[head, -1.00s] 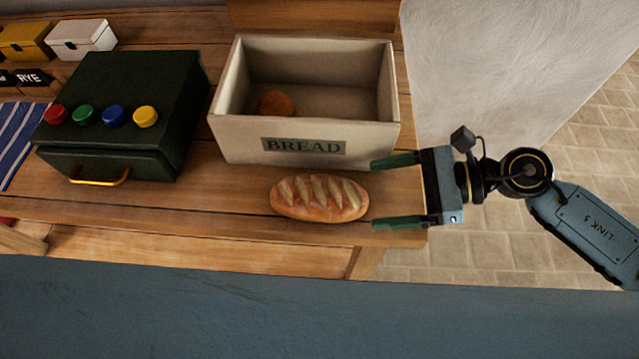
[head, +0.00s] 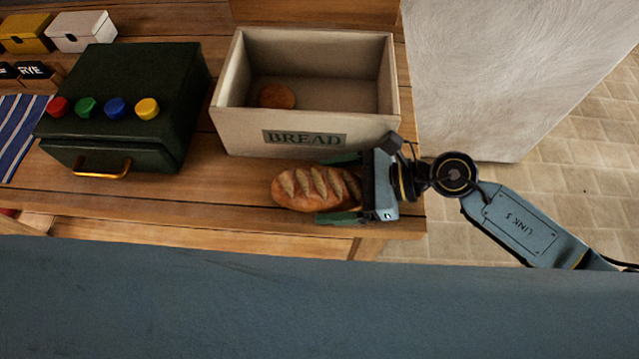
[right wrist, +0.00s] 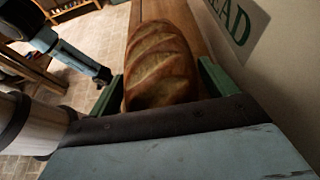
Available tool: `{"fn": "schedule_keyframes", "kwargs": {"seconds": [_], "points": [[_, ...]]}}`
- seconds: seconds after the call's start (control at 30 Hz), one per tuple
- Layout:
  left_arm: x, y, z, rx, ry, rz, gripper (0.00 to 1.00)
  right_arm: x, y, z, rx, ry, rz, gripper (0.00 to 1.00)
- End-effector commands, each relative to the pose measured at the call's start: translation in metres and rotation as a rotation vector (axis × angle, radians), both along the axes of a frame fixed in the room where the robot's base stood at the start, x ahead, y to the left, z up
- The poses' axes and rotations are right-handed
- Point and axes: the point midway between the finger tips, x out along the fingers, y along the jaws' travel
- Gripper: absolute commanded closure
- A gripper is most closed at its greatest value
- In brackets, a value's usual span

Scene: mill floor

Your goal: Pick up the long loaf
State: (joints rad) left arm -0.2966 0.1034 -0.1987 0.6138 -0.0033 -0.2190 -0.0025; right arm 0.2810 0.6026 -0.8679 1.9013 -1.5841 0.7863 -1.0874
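The long loaf (head: 297,190), brown with pale slashes, lies on the wooden table in front of the bread box. My right gripper (head: 322,189) comes from the right, its green fingers on either side of the loaf's right end. In the right wrist view the loaf (right wrist: 160,62) lies between the two fingers (right wrist: 162,88), with narrow gaps visible beside it. The gripper is open and the loaf rests on the table. My left gripper does not show clearly in either view.
The cream BREAD box (head: 235,132) stands just behind the loaf, holding a round bun (head: 277,96). A dark green box (head: 140,75) with coloured knobs stands left. The table's front edge is close to the loaf. The table between loaf and green box is clear.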

Motion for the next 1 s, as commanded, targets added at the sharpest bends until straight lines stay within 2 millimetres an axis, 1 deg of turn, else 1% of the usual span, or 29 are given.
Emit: {"fn": "schedule_keyframes", "kwargs": {"seconds": [0.03,0.2,0.27,0.53,0.67,0.77,0.87,1.0], "points": [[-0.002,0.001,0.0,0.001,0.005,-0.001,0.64,0.0,0.0,0.0,0.0,0.0,0.0,0.22],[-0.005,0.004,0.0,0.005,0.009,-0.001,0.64,0.0,0.0,0.0,0.0,0.0,0.0,0.44],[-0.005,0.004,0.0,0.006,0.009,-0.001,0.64,0.0,0.0,0.0,0.0,0.0,0.0,0.52],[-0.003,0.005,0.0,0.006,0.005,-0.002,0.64,0.0,0.0,0.002,0.001,-0.001,0.0,0.52],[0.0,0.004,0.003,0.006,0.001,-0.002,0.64,0.0,0.0,0.01,0.001,-0.002,0.001,0.52],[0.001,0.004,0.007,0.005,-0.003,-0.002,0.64,0.0,0.0,0.023,0.001,-0.005,0.002,0.52],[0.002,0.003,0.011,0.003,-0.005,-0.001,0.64,0.001,-0.001,0.042,0.001,-0.006,0.001,0.52],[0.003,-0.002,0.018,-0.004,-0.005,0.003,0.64,0.001,0.0,0.076,0.002,-0.009,0.002,0.52]]}}
